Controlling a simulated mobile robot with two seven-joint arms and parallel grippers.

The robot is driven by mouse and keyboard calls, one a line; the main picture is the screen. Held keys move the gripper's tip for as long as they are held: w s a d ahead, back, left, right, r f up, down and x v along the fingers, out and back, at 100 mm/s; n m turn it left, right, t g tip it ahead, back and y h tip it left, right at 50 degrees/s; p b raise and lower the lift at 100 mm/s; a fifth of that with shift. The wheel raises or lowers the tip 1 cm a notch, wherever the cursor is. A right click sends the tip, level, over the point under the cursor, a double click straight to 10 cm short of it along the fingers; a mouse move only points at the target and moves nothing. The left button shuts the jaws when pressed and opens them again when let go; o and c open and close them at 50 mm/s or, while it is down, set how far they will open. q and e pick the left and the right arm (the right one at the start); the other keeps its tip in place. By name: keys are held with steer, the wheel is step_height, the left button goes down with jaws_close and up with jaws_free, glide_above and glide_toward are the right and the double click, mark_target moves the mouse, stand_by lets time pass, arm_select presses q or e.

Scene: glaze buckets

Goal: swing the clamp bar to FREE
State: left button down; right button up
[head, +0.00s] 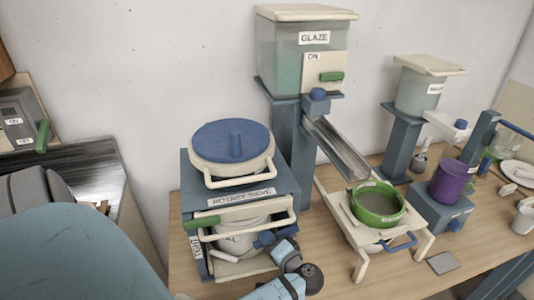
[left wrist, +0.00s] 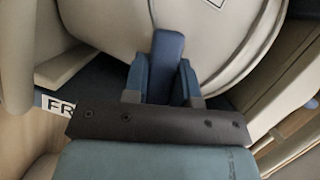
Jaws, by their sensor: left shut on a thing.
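The rotary sieve (head: 240,192) stands on the near left of the wooden table, a blue-grey cabinet with a blue lid on top. A white bucket (head: 240,246) sits inside its open front, and it fills the back of the left wrist view (left wrist: 100,20). My left gripper (head: 272,238) is at the front right of the bucket. Its fingers (left wrist: 165,85) are shut on a blue handle (left wrist: 168,52), seemingly the clamp bar's. The rest of the bar is mostly hidden. A label starting "FR" (left wrist: 58,104) shows at the left wrist view's left. My right gripper is out of view.
A green-rimmed sieve (head: 378,205) sits on a cream stand right of the cabinet, under a metal chute (head: 337,148) from the GLAZE tank (head: 300,60). A purple bucket (head: 448,182) stands farther right. A green handle (head: 203,222) projects at the cabinet's left.

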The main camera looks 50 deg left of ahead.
arm_select(q)
steer(key=shift+w+d+f+n+h+b, duration=0.1)
steer(key=shift+w+f+n+h+b, duration=0.15)
steer(key=shift+f+n+b, duration=0.35)
steer(key=shift+w+d+f+n+h+b, duration=0.1)
steer(key=shift+f+n+h+b, duration=0.35)
steer(key=shift+b, duration=0.2)
steer(key=shift+w+f+n+t+b, duration=0.1)
steer(key=shift+w+n+t+b, duration=0.15)
steer(key=shift+n+b, duration=0.2)
steer(key=c, duration=0.9)
jaws_free()
